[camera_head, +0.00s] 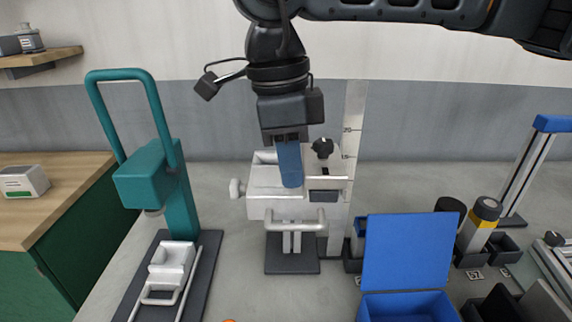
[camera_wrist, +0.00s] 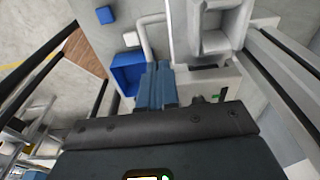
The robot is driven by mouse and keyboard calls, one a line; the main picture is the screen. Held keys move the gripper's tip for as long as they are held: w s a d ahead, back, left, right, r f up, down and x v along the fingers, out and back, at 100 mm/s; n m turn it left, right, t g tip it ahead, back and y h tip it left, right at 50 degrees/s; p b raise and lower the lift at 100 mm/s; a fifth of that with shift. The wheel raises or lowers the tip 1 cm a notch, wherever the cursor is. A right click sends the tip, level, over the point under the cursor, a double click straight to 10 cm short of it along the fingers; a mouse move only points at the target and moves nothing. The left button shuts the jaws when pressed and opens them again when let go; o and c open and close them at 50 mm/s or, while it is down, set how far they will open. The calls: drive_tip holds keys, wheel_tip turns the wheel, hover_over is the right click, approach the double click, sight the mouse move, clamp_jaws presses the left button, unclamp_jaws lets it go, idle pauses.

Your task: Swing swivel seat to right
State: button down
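A white device (camera_head: 262,205) with a side knob and a black top knob stands at the middle of the bench. A white U-shaped handle (camera_head: 296,222) is low on its front, above a dark base plate (camera_head: 291,263). No part is plainly marked as the swivel seat. The wrist view shows a white cradle-like part (camera_wrist: 222,42) and a white bent bar (camera_wrist: 150,32). My gripper (camera_head: 291,184) points down at the white device, its blue fingers in front of the body. In the wrist view the fingers (camera_wrist: 157,88) look close together, with nothing visible between them. Contact is unclear.
A teal press (camera_head: 180,200) with a tall loop handle and a white sliding part (camera_head: 171,262) stands left. A blue open-lidded box (camera_head: 408,255) is front right. Bottles and dark bins stand farther right. A graduated upright scale (camera_head: 352,125) rises behind the device.

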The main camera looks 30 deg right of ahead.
drive_tip(key=shift+s+d, duration=0.3)
drive_tip(key=shift+d, duration=0.25)
drive_tip(key=shift+s+d, duration=0.3)
drive_tip(key=shift+d, duration=0.2)
drive_tip(key=shift+b, duration=0.3)
drive_tip(key=shift+w+a, duration=0.1)
drive_tip(key=shift+w+a+b, duration=0.4)
drive_tip(key=shift+w+a, duration=0.25)
drive_tip(key=shift+a, duration=0.3)
drive_tip(key=shift+a, duration=0.1)
drive_tip(key=shift+r, duration=0.1)
wheel_tip(320, 180, up, 6)
drive_tip(key=shift+f+p, duration=0.1)
drive_tip(key=shift+p, duration=0.95)
